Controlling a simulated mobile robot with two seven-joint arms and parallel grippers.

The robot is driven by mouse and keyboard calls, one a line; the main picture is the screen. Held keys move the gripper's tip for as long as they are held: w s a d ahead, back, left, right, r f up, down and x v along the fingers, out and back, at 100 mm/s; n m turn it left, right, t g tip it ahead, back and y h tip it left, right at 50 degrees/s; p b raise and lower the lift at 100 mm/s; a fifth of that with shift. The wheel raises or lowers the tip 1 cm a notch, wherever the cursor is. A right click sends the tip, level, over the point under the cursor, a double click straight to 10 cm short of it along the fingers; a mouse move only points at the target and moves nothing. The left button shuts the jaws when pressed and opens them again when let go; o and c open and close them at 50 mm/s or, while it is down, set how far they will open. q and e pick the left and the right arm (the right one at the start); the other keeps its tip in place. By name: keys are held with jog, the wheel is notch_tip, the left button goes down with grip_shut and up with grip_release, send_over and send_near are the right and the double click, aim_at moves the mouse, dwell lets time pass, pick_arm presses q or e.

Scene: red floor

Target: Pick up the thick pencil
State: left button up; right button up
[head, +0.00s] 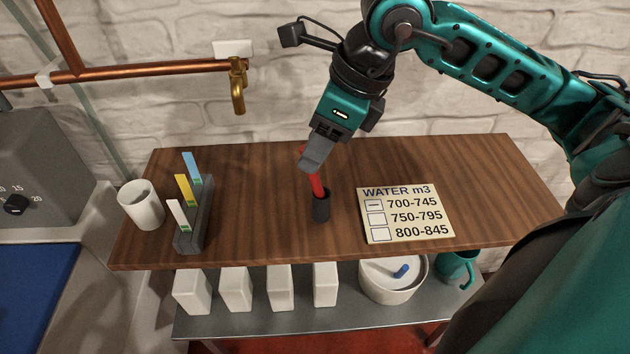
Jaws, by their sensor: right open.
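A thick red pencil (317,186) stands tilted in a small dark holder (321,208) on the wooden shelf. My right gripper (312,158) is at the pencil's upper end, pointing down. Its grey fingers overlap the top of the pencil in the picture and hide part of it. The fingers are open; I cannot tell whether they touch the pencil. My left gripper is not in view.
A board reading WATER m3 (406,213) lies right of the holder. A dark rack with coloured strips (192,218) and a white cup (141,205) are at the left. White blocks (281,288) and a white pot (393,284) stand on the lower shelf.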

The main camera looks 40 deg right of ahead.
aim_at(317, 185)
jog(key=shift+d+b+x, duration=0.15)
jog(key=shift+b+x, duration=0.05)
jog(key=shift+x, duration=1.35)
jog(key=shift+d+b+x, duration=0.15)
jog(key=shift+x, duration=1.4)
jog(key=shift+w, duration=0.15)
jog(key=shift+c, duration=0.4)
grip_shut()
